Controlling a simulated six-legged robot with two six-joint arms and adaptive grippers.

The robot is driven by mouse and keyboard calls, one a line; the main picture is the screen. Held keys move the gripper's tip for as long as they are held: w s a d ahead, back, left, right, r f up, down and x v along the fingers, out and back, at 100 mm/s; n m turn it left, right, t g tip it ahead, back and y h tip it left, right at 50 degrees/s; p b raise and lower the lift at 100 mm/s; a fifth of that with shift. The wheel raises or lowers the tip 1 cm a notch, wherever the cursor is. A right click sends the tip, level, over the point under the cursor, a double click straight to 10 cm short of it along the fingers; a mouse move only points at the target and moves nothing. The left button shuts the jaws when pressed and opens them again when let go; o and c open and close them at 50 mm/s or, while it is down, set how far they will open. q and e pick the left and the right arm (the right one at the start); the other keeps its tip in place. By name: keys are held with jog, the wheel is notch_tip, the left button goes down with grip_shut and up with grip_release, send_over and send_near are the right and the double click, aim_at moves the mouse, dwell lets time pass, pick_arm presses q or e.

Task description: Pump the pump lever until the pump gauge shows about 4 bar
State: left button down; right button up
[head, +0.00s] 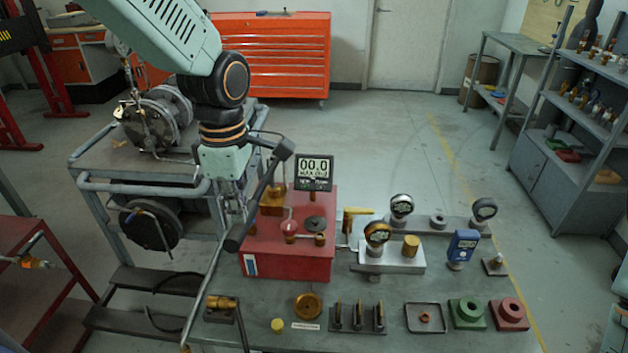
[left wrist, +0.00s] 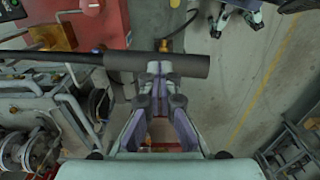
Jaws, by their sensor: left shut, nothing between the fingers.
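The pump is a red box (head: 290,247) on the bench. Its digital gauge (head: 313,172) reads 00.0. The pump lever (head: 262,190) slants down and left from a dark block to a thick dark grip (head: 236,236). In the left wrist view the grip (left wrist: 185,66) lies across the picture just past my fingertips. My left gripper (head: 234,208) is shut and empty, close beside the lever; it also shows in the left wrist view (left wrist: 160,72). I cannot tell whether it touches the grip. What looks like my right gripper (left wrist: 236,20) is partly in view, its jaw state unclear.
A valve cart (head: 140,180) stands left of the bench. A thin rod (head: 203,300) slants below the grip.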

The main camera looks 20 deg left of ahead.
aim_at(242, 228)
pick_arm(q)
jog(key=shift+a+f, duration=0.1)
jog(key=shift+f, duration=0.6)
jog(key=shift+s+f+b, duration=0.1)
jog(key=shift+f+b, duration=0.7)
jog(key=shift+f, duration=0.1)
jog(key=shift+f+b, duration=0.4)
jog(key=shift+f, duration=0.4)
notch_tip(242, 228, down, 4)
jog(key=shift+f+b, duration=0.25)
jog(key=shift+b, duration=1)
jog(key=shift+r, duration=0.1)
notch_tip(242, 228, up, 9)
jog(key=p, duration=0.9)
jog(key=shift+r+p, duration=0.2)
jog(key=shift+p, duration=0.2)
jog(key=shift+f, duration=0.2)
